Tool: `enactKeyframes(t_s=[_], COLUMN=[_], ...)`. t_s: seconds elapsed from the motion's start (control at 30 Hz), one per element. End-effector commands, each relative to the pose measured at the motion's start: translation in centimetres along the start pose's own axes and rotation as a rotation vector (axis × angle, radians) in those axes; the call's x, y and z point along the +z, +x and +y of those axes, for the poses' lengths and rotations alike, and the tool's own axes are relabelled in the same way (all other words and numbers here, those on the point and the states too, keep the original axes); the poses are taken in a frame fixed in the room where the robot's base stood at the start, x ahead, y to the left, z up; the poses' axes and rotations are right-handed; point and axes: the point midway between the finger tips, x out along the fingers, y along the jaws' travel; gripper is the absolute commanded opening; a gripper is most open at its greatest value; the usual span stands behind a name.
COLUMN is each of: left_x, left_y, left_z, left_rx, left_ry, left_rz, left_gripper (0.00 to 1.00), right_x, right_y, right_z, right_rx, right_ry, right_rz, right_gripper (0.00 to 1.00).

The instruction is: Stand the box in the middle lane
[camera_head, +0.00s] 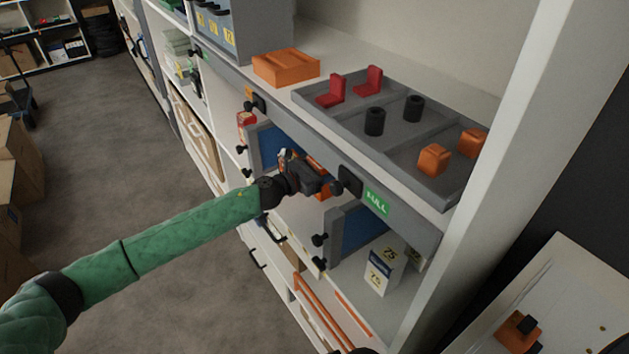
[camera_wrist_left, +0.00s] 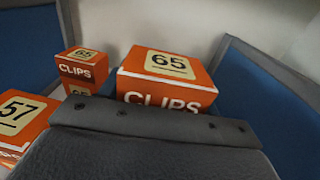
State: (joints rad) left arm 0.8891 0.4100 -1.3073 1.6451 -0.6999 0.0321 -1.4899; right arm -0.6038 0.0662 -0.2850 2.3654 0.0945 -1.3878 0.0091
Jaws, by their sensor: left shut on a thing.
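My left gripper (camera_head: 308,180) reaches into the shelf bay under the grey tray, between two blue dividers. It is shut on an orange CLIPS box marked 65 (camera_wrist_left: 165,78), whose top and upper front show upright behind the dark gripper body in the left wrist view. The head view shows only a little orange (camera_head: 323,191) beside the gripper. The box's base is hidden, so I cannot tell whether it touches the shelf. The middle lane lies between the left divider (camera_head: 268,147) and the right divider (camera_head: 360,228).
In the wrist view, a smaller orange box (camera_wrist_left: 82,68) stands behind left, and one marked 57 (camera_wrist_left: 18,118) is at the left edge. White boxes (camera_head: 382,268) stand right of the right divider. The grey tray (camera_head: 340,122) overhangs the lanes.

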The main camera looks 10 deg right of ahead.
Motion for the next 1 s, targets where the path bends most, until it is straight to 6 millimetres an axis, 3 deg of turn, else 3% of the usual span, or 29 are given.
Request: enactKeyframes(t_s=[0.13, 0.3, 0.7, 1.0], left_x=[-1.4, -2.1, -5.9, -6.2], left_y=[-1.5, -2.3, -2.4, -2.4], left_z=[1.9, 2.8, 2.9, 2.9], left_rx=[0.002, 0.001, 0.001, 0.0], left_ry=[-0.002, -0.001, -0.002, 0.001], left_rz=[0.0, -0.001, 0.0, -0.001], left_gripper=[0.29, 0.29, 0.29, 0.29], right_x=[0.0, 0.0, 0.1, 0.1], right_y=[-0.2, -0.3, -1.2, -1.2], right_z=[0.1, 0.1, 0.4, 0.5], right_rx=[0.002, 0.005, 0.014, 0.015], right_ry=[0.0, 0.001, 0.002, 0.004], right_rz=[-0.003, -0.005, -0.023, -0.023], right_gripper=[0.36, 0.36, 0.36, 0.36])
